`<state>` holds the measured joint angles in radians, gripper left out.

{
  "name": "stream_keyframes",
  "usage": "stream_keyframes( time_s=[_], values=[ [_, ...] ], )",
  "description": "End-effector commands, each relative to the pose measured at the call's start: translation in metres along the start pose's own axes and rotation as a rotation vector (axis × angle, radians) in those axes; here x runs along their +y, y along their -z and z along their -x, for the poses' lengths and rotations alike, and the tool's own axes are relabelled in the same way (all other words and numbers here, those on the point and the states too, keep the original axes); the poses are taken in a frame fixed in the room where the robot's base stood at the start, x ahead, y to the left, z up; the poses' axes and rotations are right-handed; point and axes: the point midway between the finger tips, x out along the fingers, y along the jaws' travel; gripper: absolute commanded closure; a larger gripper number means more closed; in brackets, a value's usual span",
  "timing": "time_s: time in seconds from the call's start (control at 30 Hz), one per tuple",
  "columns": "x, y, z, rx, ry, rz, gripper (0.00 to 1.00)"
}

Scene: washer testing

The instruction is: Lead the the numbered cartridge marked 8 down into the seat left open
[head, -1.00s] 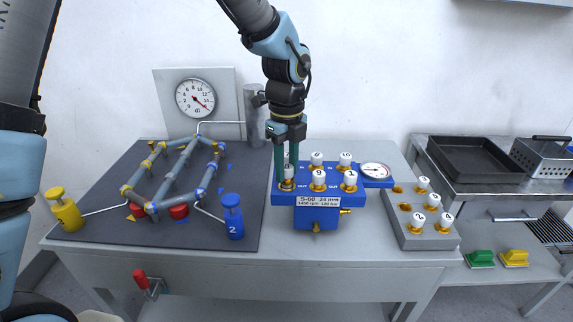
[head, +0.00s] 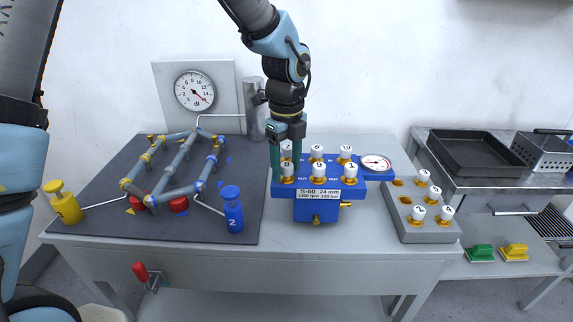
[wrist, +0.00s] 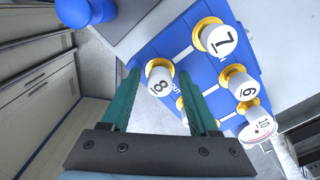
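The white cartridge marked 8 (head: 287,172) stands upright in the front-left seat of the blue pump block (head: 330,188). It looks level with the cartridges beside it.
Other cartridges stand close by: 7 (wrist: 217,38), 6 (wrist: 240,86), 10 (wrist: 257,124), 9 (head: 318,172) and 1 (head: 351,171). A grey rack (head: 428,237) holds several cartridges and has empty holes. A blue cylinder (head: 233,212) stands left.

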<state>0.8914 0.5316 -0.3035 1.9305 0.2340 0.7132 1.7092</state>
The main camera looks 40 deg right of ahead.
Motion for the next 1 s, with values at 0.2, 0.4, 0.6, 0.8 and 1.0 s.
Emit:
stream_keyframes(
  time_s=[0.2,0.4,0.6,0.8,1.0],
  values=[
    [0.0,0.0,0.0,0.0,0.0,0.0,0.3],
    [-0.001,-0.001,0.006,-0.001,0.002,0.001,0.3],
    [-0.001,-0.001,0.037,-0.003,0.006,0.002,0.3],
    [-0.001,-0.001,0.076,-0.002,0.004,0.002,0.3],
    [0.0,-0.001,0.102,-0.001,0.002,0.0,0.3]
  ],
)
